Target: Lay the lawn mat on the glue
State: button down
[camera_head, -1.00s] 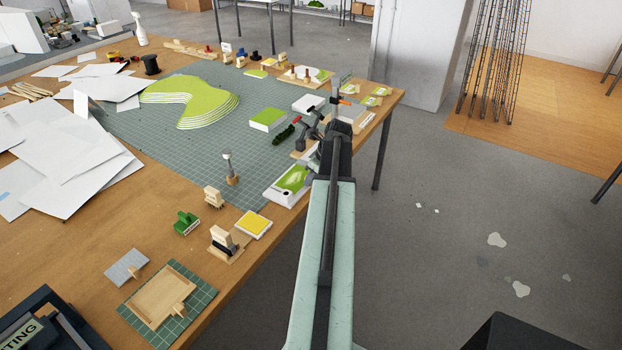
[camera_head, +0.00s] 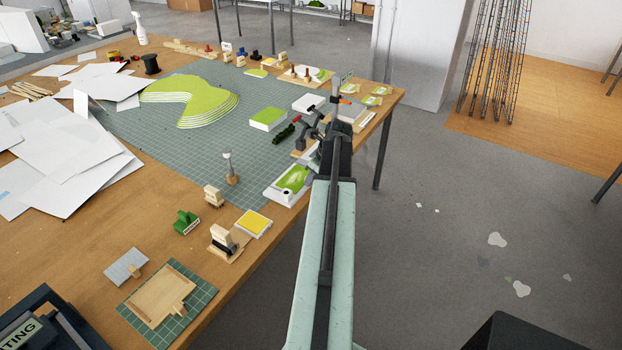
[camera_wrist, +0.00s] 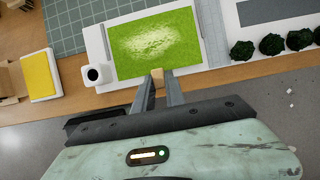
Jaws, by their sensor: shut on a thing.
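In the wrist view, my gripper (camera_wrist: 158,78) is shut on a small light wooden tab (camera_wrist: 158,83) at the near edge of a grass-green rectangle, which looks like the lawn mat (camera_wrist: 185,30). The green lies over a white board (camera_wrist: 213,35); I cannot tell whether it touches it. A pale glossy patch (camera_wrist: 150,37) spreads across its middle; I cannot tell whether this is glue or a sheen. In the head view, the white board (camera_head: 271,194) with the green on it is at the table's right edge. My arm hides the gripper there.
A small dark-filled cup (camera_wrist: 93,74) stands at the board's left end. A yellow pad (camera_wrist: 38,75) lies left of it, and dark green bushes (camera_wrist: 271,44) stand to the right. The cutting mat (camera_head: 180,145) has clear room.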

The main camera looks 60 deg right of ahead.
jog(key=shift+f, duration=0.1)
dwell(0.3)
jog(key=c, duration=1.3)
grip_release()
jog(key=p+v, duration=0.6)
jog(key=v, duration=0.1)
